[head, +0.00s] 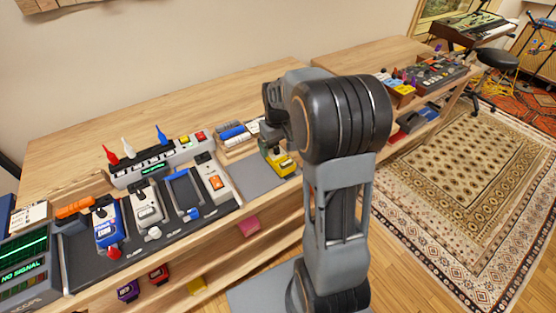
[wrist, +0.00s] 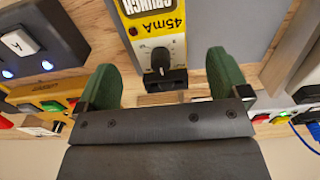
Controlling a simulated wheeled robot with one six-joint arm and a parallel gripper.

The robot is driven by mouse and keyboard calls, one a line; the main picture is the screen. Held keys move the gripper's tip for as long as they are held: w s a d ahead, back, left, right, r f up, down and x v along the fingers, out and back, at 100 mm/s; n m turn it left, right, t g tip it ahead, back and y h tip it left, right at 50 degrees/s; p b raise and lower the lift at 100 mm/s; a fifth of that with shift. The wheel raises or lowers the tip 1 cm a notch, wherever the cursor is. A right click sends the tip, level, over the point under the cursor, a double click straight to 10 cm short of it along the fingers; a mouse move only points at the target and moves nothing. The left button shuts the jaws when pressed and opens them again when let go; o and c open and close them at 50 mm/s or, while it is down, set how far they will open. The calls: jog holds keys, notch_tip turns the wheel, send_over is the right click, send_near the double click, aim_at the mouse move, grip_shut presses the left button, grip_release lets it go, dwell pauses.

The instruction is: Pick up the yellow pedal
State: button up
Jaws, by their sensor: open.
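The yellow pedal (wrist: 150,27) shows at the top centre of the wrist view, with "CRUNCH" and "45mA" on it and a black knob or switch at its near end. In the head view the yellow pedal (head: 286,167) sits on a grey mat on the bench, partly hidden by my arm. My gripper (wrist: 163,72) is open, its green fingers to the left and right of the pedal's near end, with gaps on both sides. Nothing is held. In the head view my gripper is mostly hidden by the arm.
A black board (head: 90,262) with several pedals lies left of the grey mat (head: 252,183).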

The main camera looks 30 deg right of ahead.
aim_at(278, 154)
jog(key=shift+s+f, duration=0.1)
jog(key=shift+f, duration=2.85)
jog(key=shift+c, duration=0.2)
jog(key=shift+r, duration=0.1)
jog(key=c, duration=1.2)
